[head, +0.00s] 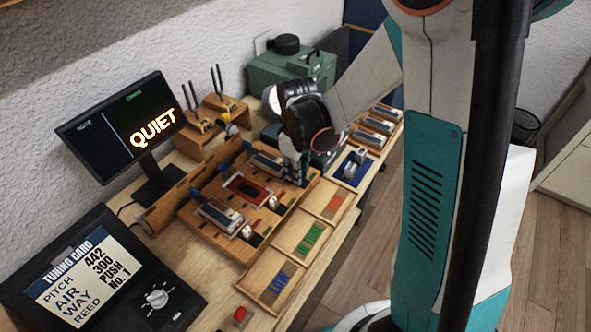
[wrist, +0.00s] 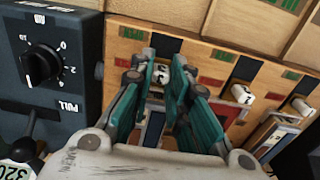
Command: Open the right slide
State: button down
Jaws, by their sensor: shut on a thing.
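The wooden piano-action board (head: 195,240) lies on the bench. My gripper (head: 296,180) is at its right end in the head view, pointing down. In the wrist view, my gripper (wrist: 168,75) has its teal fingers closed around a small white knob (wrist: 166,72) at the board's front edge, which I take to be the right slide's knob. Two similar white knobs, a middle one (wrist: 241,94) and an outer one (wrist: 301,105), stand free along that edge. A grey-blue block (head: 266,160) sits beside my gripper. The fingers hide how far the slide is open.
Wooden trays with red, green (head: 309,239) and blue labels line the front. A dark dial box (wrist: 50,70) stands close beside my fingers. A monitor reading QUIET (head: 130,125) and a tuning card panel (head: 90,275) are at left.

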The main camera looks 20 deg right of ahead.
jog(key=s+d, duration=0.2)
jog(key=s, duration=0.1)
jog(key=c, duration=1.5)
grip_release()
jog(key=shift+d, duration=0.1)
notch_tip(320, 180, up, 12)
jog(key=shift+f, duration=0.1)
